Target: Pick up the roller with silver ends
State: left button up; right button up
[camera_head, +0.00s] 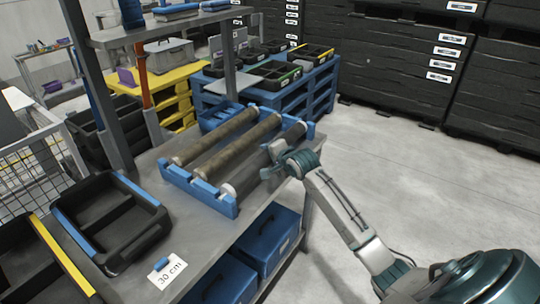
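A blue rack (215,197) on the grey workbench holds rollers lying side by side. Two are brown, a left one (215,137) and a middle one (237,146). The right-hand roller (293,132) is darker grey, with a pale silver-white near end (228,190); it lies in the rack. My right gripper (268,160) reaches in from the right and is at the middle of this darker roller, covering part of it. Its fingers are small and dark, so I cannot tell whether they are open or closed on the roller. My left gripper is not in view.
A black bin with a blue edge (112,222) and a card reading 30 cm (167,272) are on the bench's near part. Blue boxes (270,238) stand beneath it. A grey post (92,75) rises at the left. Open floor (420,175) lies to the right.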

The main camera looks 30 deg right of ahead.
grip_shut()
jog(key=shift+w+r, duration=0.1)
jog(key=shift+r, duration=0.05)
